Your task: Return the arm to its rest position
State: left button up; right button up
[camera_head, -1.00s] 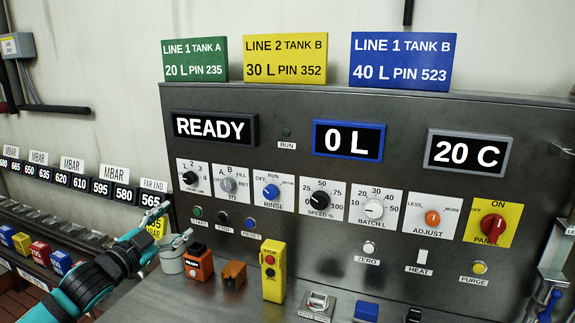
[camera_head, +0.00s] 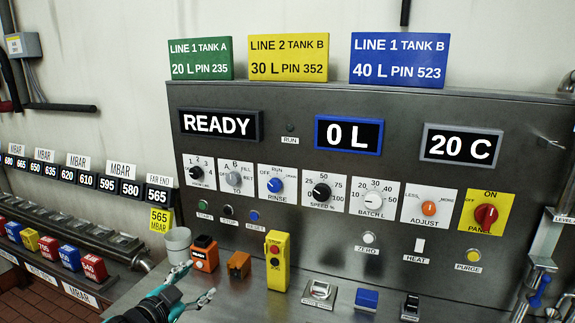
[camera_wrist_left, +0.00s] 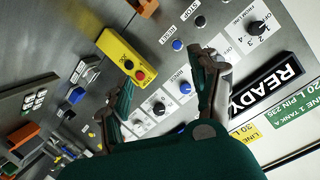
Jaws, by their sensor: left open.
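My left gripper (camera_head: 192,284) is open and empty, low at the left of the head view, over the front ledge of the console. Its fingers are spread, with the orange device (camera_head: 204,253) and the grey cup (camera_head: 178,245) just behind it. In the left wrist view the open fingers (camera_wrist_left: 160,100) frame part of the panel, with the yellow pendant (camera_wrist_left: 124,58) showing between and above them. Nothing is between the fingertips. My right gripper is not in view.
The steel control panel (camera_head: 300,165) shows READY, 0 L and 20 C. The yellow pendant stands on the ledge (camera_head: 240,305) beside a small orange block (camera_head: 239,265). A blue block (camera_head: 366,299) sits further right. Coloured blocks (camera_head: 70,257) line a rack at left.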

pick_arm(q)
jog(key=s+d+f+n+g+y, duration=0.1)
jog(key=s+d+f+n+g, duration=0.1)
jog(key=s+f, duration=0.55)
jog(key=s+d+f+n+g+y, duration=0.1)
jog(key=s+d+f+n+g, duration=0.15)
jog(key=s+f, duration=0.45)
jog(key=s+a+f+n+g+y, duration=0.1)
jog(key=s+a+f+n+g, duration=0.15)
jog(key=s, duration=0.75)
jog(key=s+a+f+n+g+y, duration=0.1)
jog(key=s+a+f+g+y, duration=0.2)
jog(key=s, duration=0.8)
notch_tip(320, 180, down, 24)
jog(key=d+f+g+h, duration=0.1)
jog(key=g, duration=0.1)
jog(key=s+a+f+g, duration=0.1)
jog(key=s+a+f, duration=0.1)
jog(key=s+f, duration=1.5)
jog(key=shift+s+a, duration=0.4)
jog(key=shift+s, duration=0.15)
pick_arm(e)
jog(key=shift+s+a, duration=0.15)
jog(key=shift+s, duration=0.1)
pick_arm(q)
jog(key=shift+f, duration=0.1)
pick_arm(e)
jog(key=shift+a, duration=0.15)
